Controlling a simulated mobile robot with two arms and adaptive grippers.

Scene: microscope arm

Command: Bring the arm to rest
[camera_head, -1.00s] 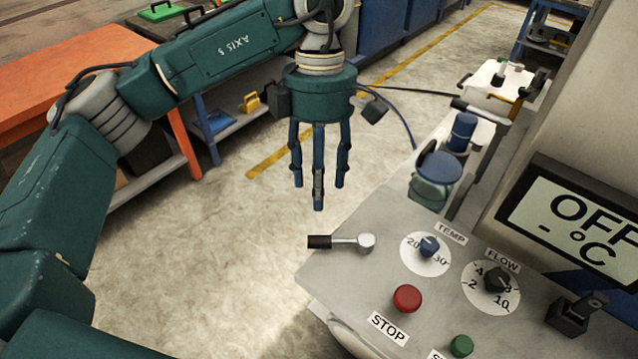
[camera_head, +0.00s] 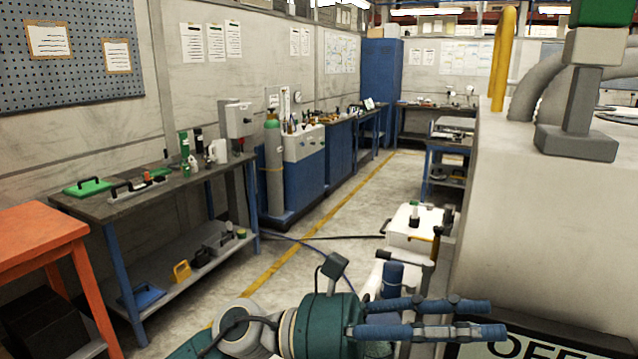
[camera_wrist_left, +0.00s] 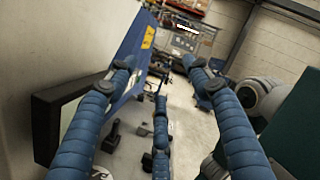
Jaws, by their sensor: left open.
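My left arm, teal with grey joints, comes in low at the bottom of the head view. My left gripper (camera_head: 496,319) is open and empty, its blue fingers pointing right, in front of the big pale machine (camera_head: 540,230) and just above its display (camera_head: 560,347), which is cut off by the bottom edge. In the left wrist view the fingers of the gripper (camera_wrist_left: 158,78) are spread with nothing between them. The display's dark frame (camera_wrist_left: 45,128) shows to the left there. The control panel's lever, knobs and buttons are out of the head view. My right gripper is not in view.
A workbench (camera_head: 120,205) with bottles and an orange table (camera_head: 35,240) stand at the left. A white box (camera_head: 412,232) stands beyond the gripper. A grey post (camera_head: 578,105) sits on the machine.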

